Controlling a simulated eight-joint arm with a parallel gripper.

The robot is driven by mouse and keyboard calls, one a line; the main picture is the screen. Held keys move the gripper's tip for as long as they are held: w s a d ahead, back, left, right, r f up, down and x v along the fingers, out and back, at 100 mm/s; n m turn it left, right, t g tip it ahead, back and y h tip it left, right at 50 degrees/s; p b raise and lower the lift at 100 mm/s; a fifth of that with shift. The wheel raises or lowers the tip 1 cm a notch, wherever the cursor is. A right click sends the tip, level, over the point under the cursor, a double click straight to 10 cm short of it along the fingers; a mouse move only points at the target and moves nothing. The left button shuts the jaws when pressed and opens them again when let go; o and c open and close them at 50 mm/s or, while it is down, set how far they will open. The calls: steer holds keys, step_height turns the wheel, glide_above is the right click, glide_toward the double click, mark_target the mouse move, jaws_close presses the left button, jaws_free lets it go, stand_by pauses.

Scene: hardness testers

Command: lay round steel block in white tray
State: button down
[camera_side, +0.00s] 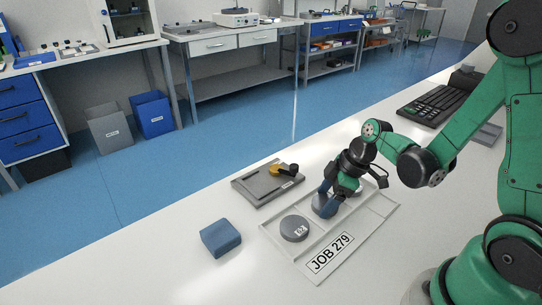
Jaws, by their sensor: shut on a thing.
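The white tray (376,222) lies on the white bench, with a "JOB 279" label at its front. My gripper (327,198) points down over the tray's back part and is shut on a round steel block (325,209). The fingers partly hide this block, and I cannot tell whether it touches the tray floor. A second round grey block (295,228) with a small mark on top lies flat in the tray's left part, beside the held one. Another grey shape behind the fingers is mostly hidden.
A blue block (220,238) sits on the bench left of the tray. A grey plate (262,184) with a yellow and black tool (283,170) lies behind the tray. A black keyboard (436,105) is at the back right. The front left bench is clear.

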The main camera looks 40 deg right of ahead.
steer(key=shift+c, duration=1.1)
jaws_free()
steer(key=shift+r, duration=0.1)
steer(key=v, duration=1.2)
steer(key=w+a+r+m+t+h, duration=0.1)
steer(key=a+m+t+h, duration=0.2)
steer(key=a+m, duration=0.4)
steer(key=shift+w+a+r+m+t, duration=0.2)
steer(key=shift+m+t, duration=0.3)
steer(key=shift+m, duration=0.4)
